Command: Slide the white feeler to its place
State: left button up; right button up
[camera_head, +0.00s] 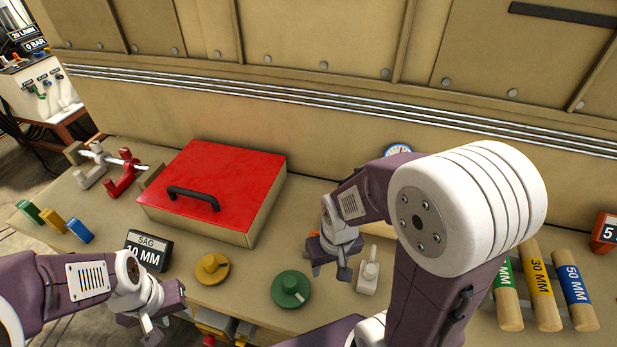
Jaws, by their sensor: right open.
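The white feeler (90,177) and a red feeler (121,181) sit on a metal rail (106,159) at the back left of the bench. The white one is left of the red one, near the rail's left end block. My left gripper (163,323) is at the front left edge of the bench, well in front of the feelers and apart from them. Its jaw gap is not clear. My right gripper (329,267) is open and empty over the middle of the bench, left of a white toggle switch (368,270), far from the feelers.
A red-lidded box (235,179) with a black handle stands right of the rail. Green, yellow and blue blocks (53,221), a SAG 10 MM display (148,251), a yellow knob (212,269) and a green knob (290,289) stand in front. Labelled rollers (541,287) lie at right.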

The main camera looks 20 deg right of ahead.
aim_at(368, 282)
jog(key=z, duration=1.6)
